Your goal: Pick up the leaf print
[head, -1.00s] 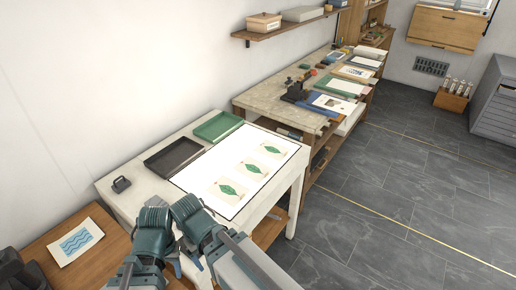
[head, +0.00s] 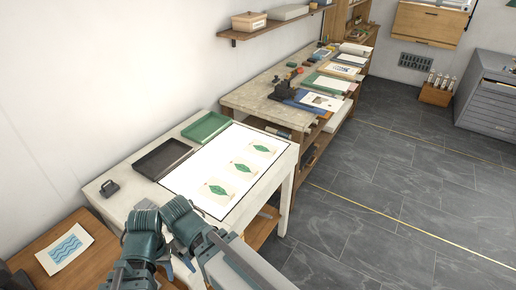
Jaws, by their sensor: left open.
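Three leaf prints, each a green leaf on a pale sheet, lie in a row on the white lit panel (head: 190,181) of the near table. The nearest leaf print (head: 218,190) is closest to my arm, the middle leaf print (head: 242,169) is beyond it, and the far leaf print (head: 263,150) is near the panel's far end. My left gripper (head: 180,266) is low in the picture, in front of the table's near edge, open and apart from the prints. Its fingertips are small and partly hidden by my arm. My right gripper does not show.
A black tray (head: 161,158) and a green tray (head: 206,127) stand along the wall side, with a small dark object (head: 109,188) nearby. A blue wave print (head: 65,248) lies on the wooden table at left. Open floor (head: 400,190) is at right.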

